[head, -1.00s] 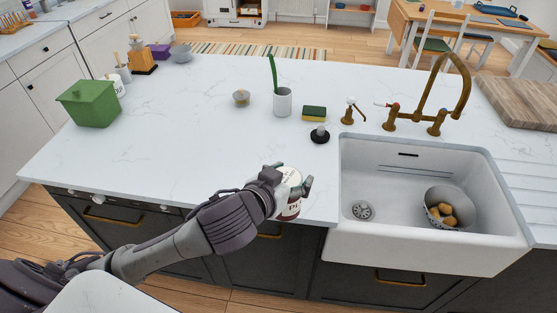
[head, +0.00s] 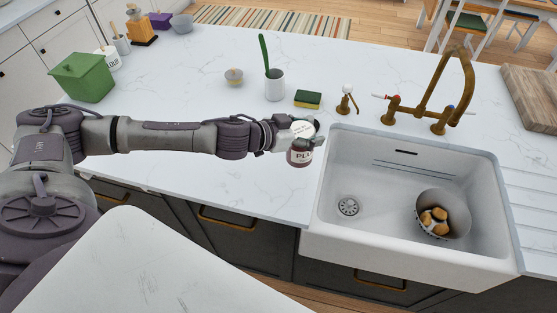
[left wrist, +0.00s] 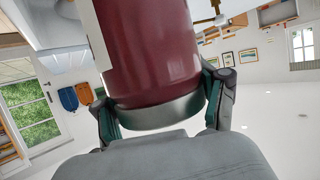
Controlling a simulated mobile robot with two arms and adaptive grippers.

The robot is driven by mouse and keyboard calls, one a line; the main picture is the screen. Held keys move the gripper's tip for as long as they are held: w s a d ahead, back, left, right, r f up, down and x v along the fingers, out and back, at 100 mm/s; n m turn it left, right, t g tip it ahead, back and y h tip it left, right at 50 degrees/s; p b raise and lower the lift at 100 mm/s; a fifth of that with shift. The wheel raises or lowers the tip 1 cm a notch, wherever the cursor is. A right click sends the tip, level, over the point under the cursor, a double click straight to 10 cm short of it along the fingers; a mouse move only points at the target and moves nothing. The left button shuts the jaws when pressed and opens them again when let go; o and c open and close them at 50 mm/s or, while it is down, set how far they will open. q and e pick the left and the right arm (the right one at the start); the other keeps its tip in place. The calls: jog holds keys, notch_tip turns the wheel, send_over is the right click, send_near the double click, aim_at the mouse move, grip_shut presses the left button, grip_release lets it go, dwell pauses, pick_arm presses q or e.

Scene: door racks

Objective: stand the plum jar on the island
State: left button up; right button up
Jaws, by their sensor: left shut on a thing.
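The plum jar (head: 299,157) is dark red with a pale label reading "PLU" and a light lid. My left gripper (head: 296,132) is shut on it around the lid end and holds it upright. In the head view the jar shows against the white top of the island (head: 200,185), left of the sink and near the front edge. I cannot tell whether its base touches the top. In the left wrist view the jar (left wrist: 150,60) fills the middle, between the fingers (left wrist: 165,110). My right gripper is not in view.
The white sink (head: 385,200) with a bowl (head: 455,212) of potatoes lies right of the jar. A green box (head: 82,78) stands left. The front-left top is clear.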

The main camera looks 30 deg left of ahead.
pick_arm(q)
jog(key=s+a+f+b, duration=0.1)
jog(key=a+f, duration=0.2)
jog(key=a, duration=0.1)
jog(key=s+a+f+b, duration=0.1)
jog(key=a+f, duration=0.3)
jog(key=s+a+f+b, duration=0.1)
jog(key=a+f, duration=0.2)
jog(key=a, duration=0.1)
jog(key=shift+a+f, duration=0.2)
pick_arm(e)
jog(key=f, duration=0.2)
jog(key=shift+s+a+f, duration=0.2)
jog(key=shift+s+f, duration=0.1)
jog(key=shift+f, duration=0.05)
pick_arm(q)
jog(key=shift+f, duration=0.2)
jog(key=o, duration=1.6)
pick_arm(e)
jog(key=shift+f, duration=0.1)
